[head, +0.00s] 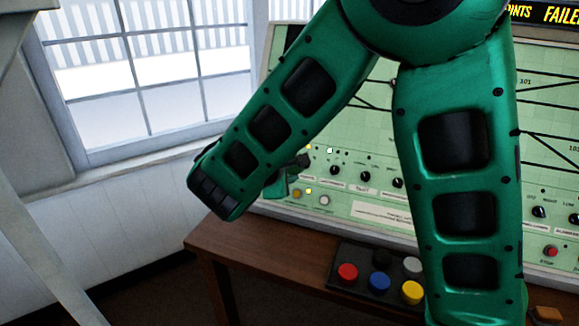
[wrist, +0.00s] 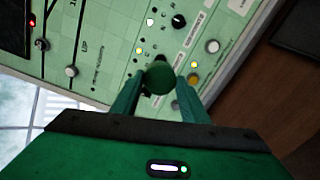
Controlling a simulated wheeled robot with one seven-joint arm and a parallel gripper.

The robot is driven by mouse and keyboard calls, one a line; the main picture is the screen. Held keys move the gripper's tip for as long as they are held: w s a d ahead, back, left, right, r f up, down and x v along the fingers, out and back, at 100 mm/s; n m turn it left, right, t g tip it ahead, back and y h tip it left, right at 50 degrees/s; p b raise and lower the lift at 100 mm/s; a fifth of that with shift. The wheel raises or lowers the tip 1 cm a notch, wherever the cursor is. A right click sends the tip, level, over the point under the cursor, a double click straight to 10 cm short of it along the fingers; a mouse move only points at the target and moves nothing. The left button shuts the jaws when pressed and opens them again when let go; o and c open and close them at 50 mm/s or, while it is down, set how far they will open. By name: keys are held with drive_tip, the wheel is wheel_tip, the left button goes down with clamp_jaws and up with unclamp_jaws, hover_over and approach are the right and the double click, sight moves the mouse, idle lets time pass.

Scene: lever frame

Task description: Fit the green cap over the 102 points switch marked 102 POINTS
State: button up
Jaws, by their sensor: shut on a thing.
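My gripper (wrist: 161,92) is shut on the green cap (wrist: 159,77) in the wrist view, with a finger on each side of it. The cap is held in front of the pale green panel and hides part of it; I cannot tell whether it touches anything. In the head view my gripper (head: 295,172) shows only partly at the panel's left side, behind my arm. The panel (head: 385,216) carries black knobs, round buttons and small lamps. Its labels are too small to read, so I cannot tell which switch is the 102 points one.
A black tray (head: 340,285) on the brown desk (head: 215,245) holds red (head: 347,273), blue (head: 379,284), yellow (head: 411,292) and grey (head: 412,265) caps. A lit sign (head: 560,14) is at top right. A window (head: 140,70) is at left. My arm hides much of the panel.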

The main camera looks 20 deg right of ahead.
drive_tip(key=shift+d, duration=0.1)
drive_tip(key=shift+x, duration=4.75)
drive_tip(key=shift+f, duration=0.1)
drive_tip(key=shift+s, duration=0.15)
drive_tip(key=o, duration=1.6)
drive_tip(key=shift+v, duration=4.05)
